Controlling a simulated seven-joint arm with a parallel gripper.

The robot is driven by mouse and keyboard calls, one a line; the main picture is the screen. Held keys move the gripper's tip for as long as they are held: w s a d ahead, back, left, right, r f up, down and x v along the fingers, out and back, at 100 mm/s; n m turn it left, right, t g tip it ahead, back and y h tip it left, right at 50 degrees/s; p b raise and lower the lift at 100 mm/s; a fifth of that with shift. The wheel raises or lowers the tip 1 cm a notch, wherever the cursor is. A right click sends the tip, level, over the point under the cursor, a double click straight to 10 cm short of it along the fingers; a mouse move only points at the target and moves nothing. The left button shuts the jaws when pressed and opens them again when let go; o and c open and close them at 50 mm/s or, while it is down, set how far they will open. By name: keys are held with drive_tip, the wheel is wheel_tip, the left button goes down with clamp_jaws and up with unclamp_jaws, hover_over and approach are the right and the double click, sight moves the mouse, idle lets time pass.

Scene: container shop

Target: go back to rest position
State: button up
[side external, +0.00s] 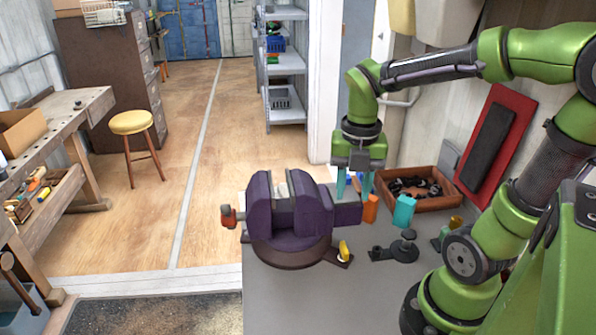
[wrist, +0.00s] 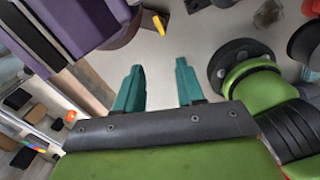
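My gripper (side external: 354,190) hangs with its teal fingers pointing down, just above the right end of the purple vise (side external: 260,205), near the back of the grey worktable (side external: 285,310). In the wrist view my gripper (wrist: 159,66) has its two fingers clearly apart, with only grey surface between them. It is open and empty. The purple vise also shows in the wrist view (wrist: 75,22) at the upper left. Whether a fingertip touches the vise cannot be told.
An orange piece (side external: 370,209) and a teal block (side external: 404,211) stand close to the right of my gripper. A wooden tray (side external: 445,204) of black parts sits behind them. A dark clamp-like part (side external: 395,250) lies in front. The table's front left is clear.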

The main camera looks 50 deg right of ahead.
drive_tip(key=a+r+m+t+y, duration=0.1)
drive_tip(key=a+r+m+t, duration=0.1)
drive_tip(key=m, duration=1.2)
drive_tip(key=a+r+m+t+y, duration=0.1)
drive_tip(key=a+r+m+t, duration=0.2)
drive_tip(key=m, duration=1.1)
drive_tip(key=shift+a+t, duration=0.45)
drive_tip(key=shift+t, duration=0.55)
